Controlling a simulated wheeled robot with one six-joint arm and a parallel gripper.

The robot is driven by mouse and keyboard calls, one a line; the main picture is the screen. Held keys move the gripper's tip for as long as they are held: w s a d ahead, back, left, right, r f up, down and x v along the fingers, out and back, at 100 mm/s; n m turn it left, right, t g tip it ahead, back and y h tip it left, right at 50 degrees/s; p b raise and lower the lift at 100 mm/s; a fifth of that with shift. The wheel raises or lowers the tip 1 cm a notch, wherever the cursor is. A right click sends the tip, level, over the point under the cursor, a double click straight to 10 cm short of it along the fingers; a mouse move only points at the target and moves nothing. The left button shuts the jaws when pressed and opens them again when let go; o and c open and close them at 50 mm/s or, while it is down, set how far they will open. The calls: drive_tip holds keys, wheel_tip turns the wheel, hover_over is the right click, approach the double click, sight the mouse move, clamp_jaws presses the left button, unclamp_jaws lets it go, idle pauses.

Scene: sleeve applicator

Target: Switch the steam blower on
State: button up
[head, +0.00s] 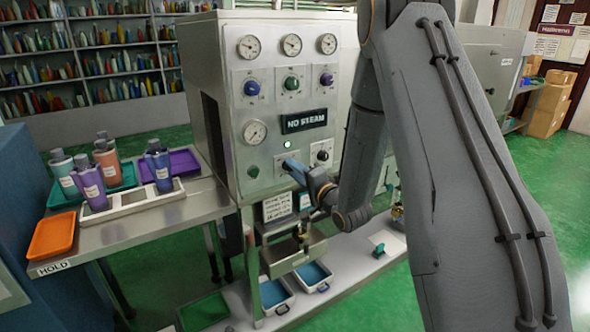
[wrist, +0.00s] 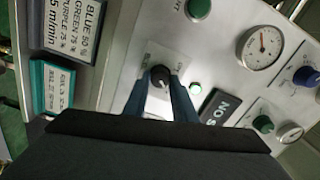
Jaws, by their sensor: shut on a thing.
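The steam blower is a tall grey cabinet (head: 218,85) with a control panel. A dark display (head: 305,122) on it reads "NO STEAM"; its edge shows in the wrist view (wrist: 220,106). My gripper (head: 290,166) is at the lower panel, its two blue fingers shut on a black rotary switch (wrist: 160,77). In the head view the fingers hide most of this switch. The small lettering around the switch is too blurred to read surely. A lit green lamp (head: 287,144) sits right by it and also shows in the wrist view (wrist: 196,88).
Close by are a green button (head: 253,171), another black knob (head: 322,155) and a gauge (head: 254,132). Blue (head: 252,88), green (head: 291,83) and purple (head: 326,79) knobs sit higher. A side table (head: 160,222) holds trays and bottles at left. Printed signs (wrist: 75,30) hang below the panel.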

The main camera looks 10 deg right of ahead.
drive_tip(key=shift+m, duration=0.9)
drive_tip(key=o, duration=1)
drive_tip(key=shift+d, duration=0.1)
drive_tip(key=shift+o, duration=0.2)
drive_tip(key=b+v, duration=0.1)
drive_tip(key=v, duration=0.6)
drive_tip(key=shift+s, duration=0.35)
drive_tip(key=shift+d, duration=0.1)
